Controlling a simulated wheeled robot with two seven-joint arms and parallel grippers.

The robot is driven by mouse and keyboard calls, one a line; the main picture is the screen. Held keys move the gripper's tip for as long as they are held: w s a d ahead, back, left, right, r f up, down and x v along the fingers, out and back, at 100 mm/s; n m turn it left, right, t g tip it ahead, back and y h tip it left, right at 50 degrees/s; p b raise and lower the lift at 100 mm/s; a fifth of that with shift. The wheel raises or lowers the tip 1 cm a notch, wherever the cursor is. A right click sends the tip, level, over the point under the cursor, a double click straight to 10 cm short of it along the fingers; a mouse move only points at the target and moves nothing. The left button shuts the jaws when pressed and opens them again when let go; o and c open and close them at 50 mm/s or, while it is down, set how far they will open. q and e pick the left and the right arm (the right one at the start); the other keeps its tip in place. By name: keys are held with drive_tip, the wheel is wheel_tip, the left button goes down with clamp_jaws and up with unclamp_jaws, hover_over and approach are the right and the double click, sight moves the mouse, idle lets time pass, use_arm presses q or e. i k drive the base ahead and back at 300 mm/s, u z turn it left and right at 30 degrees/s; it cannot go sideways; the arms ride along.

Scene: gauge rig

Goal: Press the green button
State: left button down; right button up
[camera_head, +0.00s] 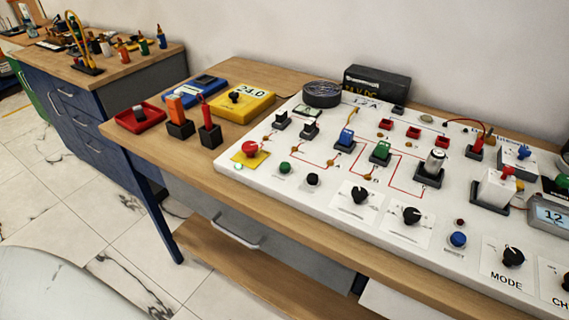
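The small round green button (285,167) sits on the left front part of the white panel (330,240), which lies on the wooden bench. It is just right of the red mushroom button (249,148) on its yellow plate and left of a black button (313,179). Nothing covers the green button. A green rocker-like switch (381,150) on a dark base stands farther right on the panel. Neither of my grippers is in view.
Black knobs (359,194) and a blue button (458,239) line the panel's front. Left of the panel stand a yellow meter (242,103), red tray (139,117) and two upright plugs on black blocks (209,136). Wooden bench edge (225,183) runs along the front.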

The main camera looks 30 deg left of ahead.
sight(286, 166)
drive_tip(key=z, duration=1.25)
drive_tip(key=k, duration=0.6)
drive_tip(key=u, duration=1.3)
